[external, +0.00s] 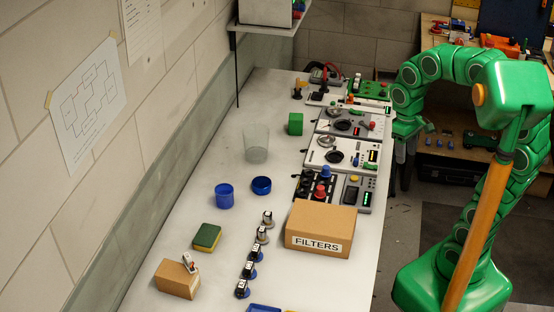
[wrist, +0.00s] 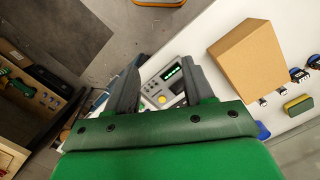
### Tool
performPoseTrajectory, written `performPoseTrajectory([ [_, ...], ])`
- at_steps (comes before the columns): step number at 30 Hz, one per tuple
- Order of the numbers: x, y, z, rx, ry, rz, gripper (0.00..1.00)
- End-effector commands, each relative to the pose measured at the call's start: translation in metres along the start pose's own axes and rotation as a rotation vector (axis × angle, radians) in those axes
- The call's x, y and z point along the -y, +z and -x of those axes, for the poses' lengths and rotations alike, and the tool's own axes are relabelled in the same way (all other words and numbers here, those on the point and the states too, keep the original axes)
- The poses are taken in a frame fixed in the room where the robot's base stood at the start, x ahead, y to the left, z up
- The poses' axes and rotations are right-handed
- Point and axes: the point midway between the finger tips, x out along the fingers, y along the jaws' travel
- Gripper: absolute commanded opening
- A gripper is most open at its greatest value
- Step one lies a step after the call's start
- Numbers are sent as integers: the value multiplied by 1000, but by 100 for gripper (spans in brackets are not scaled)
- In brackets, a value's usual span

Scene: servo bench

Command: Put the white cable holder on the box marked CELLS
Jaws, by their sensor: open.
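A small white piece with a dark and reddish part, which looks like the white cable holder (external: 190,262), rests on top of a small plain cardboard box (external: 176,281) at the lower left of the external view. No CELLS marking is readable on any box. The larger cardboard box (external: 320,226) reads FILTERS; it also shows in the wrist view (wrist: 248,58), at the right. My gripper (wrist: 160,72) is open and empty, its dark fingers spread above the floor and the bench devices. It is well away from the white piece.
A green and yellow sponge (external: 207,237), blue cups (external: 224,196), a clear beaker (external: 255,143) and a green cube (external: 295,124) stand on the bench. Several dark knobbed parts (external: 255,252) form a row left of the FILTERS box. Instruments (external: 340,154) line the right edge.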

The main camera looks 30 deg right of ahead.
Motion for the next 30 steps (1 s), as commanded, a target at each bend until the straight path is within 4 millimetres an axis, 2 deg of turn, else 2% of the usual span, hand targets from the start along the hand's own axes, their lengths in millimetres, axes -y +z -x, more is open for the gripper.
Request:
performPoseTrajectory([
  [1, -4, 15, -6, 0, -4, -26, 53],
  [6, -14, 59, -28, 8, -13, -109, 53],
  [9, -17, 83, -42, 14, -16, -155, 53],
  [13, -18, 104, -55, 15, -22, -195, 53],
  [18, -18, 117, -64, 18, -27, -219, 53],
  [30, -18, 118, -65, 19, -28, -221, 53],
])
